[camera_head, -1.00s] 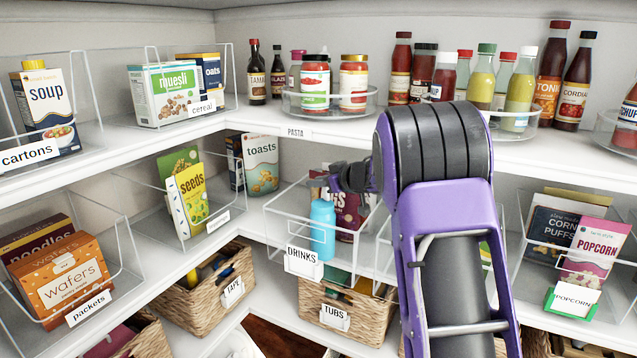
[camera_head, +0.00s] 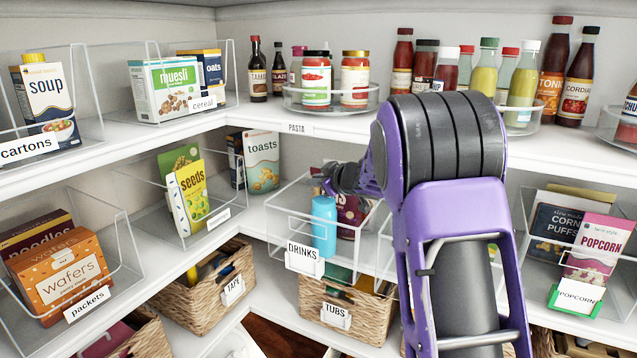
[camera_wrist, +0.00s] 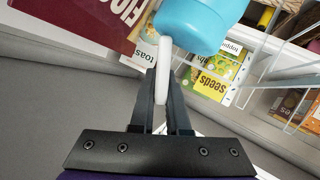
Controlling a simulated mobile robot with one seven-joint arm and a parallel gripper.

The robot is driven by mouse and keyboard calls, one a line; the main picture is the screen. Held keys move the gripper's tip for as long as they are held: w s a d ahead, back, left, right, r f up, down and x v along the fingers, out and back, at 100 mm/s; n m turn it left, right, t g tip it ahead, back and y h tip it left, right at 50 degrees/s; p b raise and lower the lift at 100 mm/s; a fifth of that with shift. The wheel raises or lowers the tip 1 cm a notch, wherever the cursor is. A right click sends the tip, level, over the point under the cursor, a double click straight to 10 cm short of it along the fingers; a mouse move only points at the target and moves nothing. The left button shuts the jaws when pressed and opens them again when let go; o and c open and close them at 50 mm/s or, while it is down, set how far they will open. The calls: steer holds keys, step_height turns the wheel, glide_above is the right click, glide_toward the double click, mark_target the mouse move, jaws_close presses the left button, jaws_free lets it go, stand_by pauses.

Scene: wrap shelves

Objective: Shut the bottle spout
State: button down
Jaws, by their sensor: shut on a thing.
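The light blue bottle (camera_head: 324,232) stands upright in the clear DRINKS bin (camera_head: 372,262) on the middle shelf. In the wrist view the bottle (camera_wrist: 200,24) fills the top centre, and its thin white spout (camera_wrist: 163,62) sticks out toward me. My gripper (camera_wrist: 160,80) is shut on the white spout, with one dark finger on each side of it. In the head view my gripper (camera_head: 325,182) is small and dark at the top of the bottle. The spout cannot be made out there.
A dark red box (camera_head: 352,212) stands behind the bottle in the bin. The DRINKS label (camera_head: 304,259) hangs at the bin's front. A seeds box (camera_head: 189,198) sits in a bin to the left. The upper shelf edge (camera_head: 297,128) runs above my gripper.

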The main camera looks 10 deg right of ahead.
steer(key=shift+s+a+f+n+t+h, duration=0.2)
steer(key=shift+a+n+t+h, duration=0.1)
steer(key=shift+n, duration=0.25)
steer(key=shift+s+a+f+n+t+h, duration=0.1)
steer(key=shift+a+f+n+t+h, duration=0.15)
steer(key=shift+n, duration=0.3)
steer(key=shift+s+a+f+n+t+h, duration=0.15)
steer(key=shift+n+t+h, duration=0.1)
steer(key=shift+n, duration=0.25)
steer(key=shift+a+f+n+t+h, duration=0.1)
steer(key=shift+n+t, duration=0.1)
steer(key=shift+n, duration=0.3)
steer(key=c, duration=0.9)
jaws_free()
steer(key=v, duration=1.7)
steer(key=shift+s, duration=0.25)
